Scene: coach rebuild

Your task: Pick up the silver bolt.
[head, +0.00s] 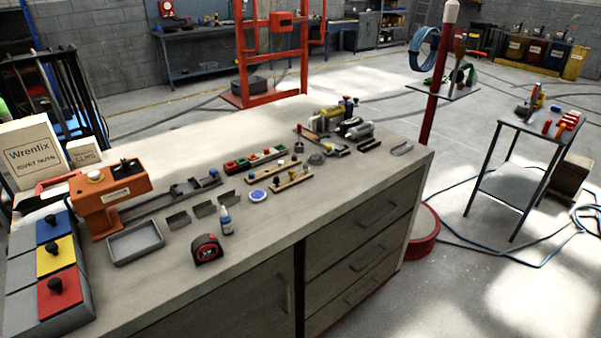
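No silver bolt can be told apart with certainty on the workbench (210,134). Two light wooden strips, a front strip (291,181) and a back strip (264,175), hold small upright pieces, some pale or grey and some dark. These are too small to tell whether one is a silver bolt. A small round grey piece (316,159) lies to the right of the strips, and its kind is unclear. My gripper is not in the head view, so its place relative to these things does not show.
An orange tool (108,203), a grey tray (136,242), a tape measure (208,250) and a blue-labelled bottle (226,221) stand on the left half. A yellow-and-grey tool cluster (328,120) is behind right.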

